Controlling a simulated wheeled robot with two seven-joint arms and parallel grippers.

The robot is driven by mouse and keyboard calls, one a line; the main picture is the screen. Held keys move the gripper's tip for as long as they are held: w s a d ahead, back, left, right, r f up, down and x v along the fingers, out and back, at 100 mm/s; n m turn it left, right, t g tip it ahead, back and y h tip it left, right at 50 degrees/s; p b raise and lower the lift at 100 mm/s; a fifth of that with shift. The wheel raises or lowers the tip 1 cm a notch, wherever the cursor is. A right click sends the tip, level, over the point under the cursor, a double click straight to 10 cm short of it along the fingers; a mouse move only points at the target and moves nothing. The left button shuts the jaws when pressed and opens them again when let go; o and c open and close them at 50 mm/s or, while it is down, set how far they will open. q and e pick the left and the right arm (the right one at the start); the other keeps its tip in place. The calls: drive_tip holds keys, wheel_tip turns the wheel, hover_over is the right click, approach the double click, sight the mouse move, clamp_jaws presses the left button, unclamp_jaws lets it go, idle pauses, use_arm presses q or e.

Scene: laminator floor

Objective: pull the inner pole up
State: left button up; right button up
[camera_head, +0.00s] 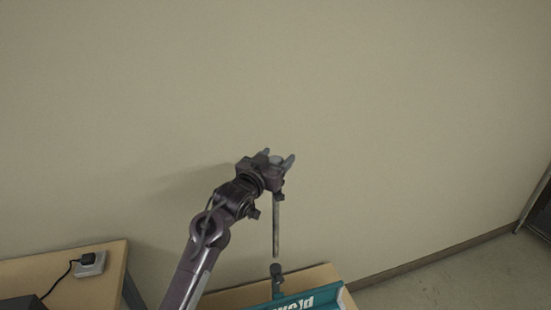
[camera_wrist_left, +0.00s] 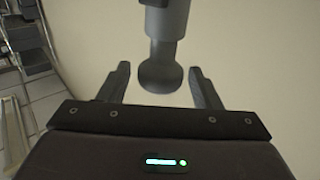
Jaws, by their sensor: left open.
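The inner pole (camera_head: 276,228) is a thin grey upright rod standing out of a dark collar (camera_head: 276,269) at the bottom of the head view. My left gripper (camera_head: 278,158) is at the pole's upper end, with its fingers spread and a grey rounded piece between them. In the left wrist view, a grey shaft with a wide rounded end (camera_wrist_left: 160,76) lies between the two open fingers of my left gripper (camera_wrist_left: 160,68). Gaps show on both sides, so the fingers do not appear to touch it. The gripper body hides part of the pole. My right gripper is not in view.
A teal machine (camera_head: 310,300) with white lettering stands on a wooden surface (camera_head: 235,296) below the pole. A wooden table (camera_head: 95,290) with a plug and socket (camera_head: 90,264) is at the lower left. A plain beige wall (camera_head: 400,110) stands behind.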

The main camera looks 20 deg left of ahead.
use_arm(q)
drive_tip(key=shift+s+f, duration=0.15)
drive_tip(key=shift+s, duration=0.05)
drive_tip(key=s+a+b, duration=0.1)
drive_tip(key=s+b, duration=0.2)
drive_tip(key=s, duration=0.4)
drive_tip(key=shift+s+a, duration=0.15)
drive_tip(key=shift+a, duration=0.05)
